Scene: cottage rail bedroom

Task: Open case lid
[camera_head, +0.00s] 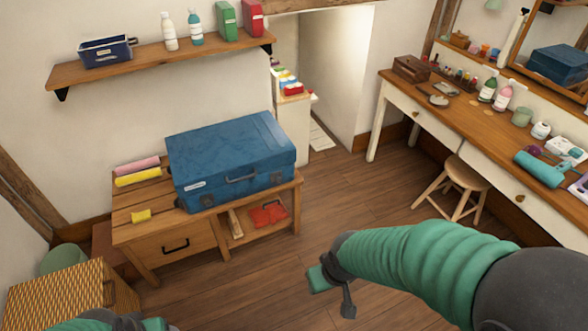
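A blue case (230,152) lies flat on a low wooden table (128,202) in the middle left of the head view. Its lid is shut, and its handle (241,178) is on the front side. My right gripper (330,287) is in front of the table's right end, over the floor and apart from the case. Its finger opening is not clear. My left gripper (140,323) only just shows at the bottom edge, and its fingers are mostly cut off.
Pink and yellow rolls (138,177) lie left of the case. A wall shelf (160,62) with bottles and boxes hangs above. A woven box (70,295) stands at lower left. A stool (453,188) and a dressing table (455,118) are on the right. Floor between is clear.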

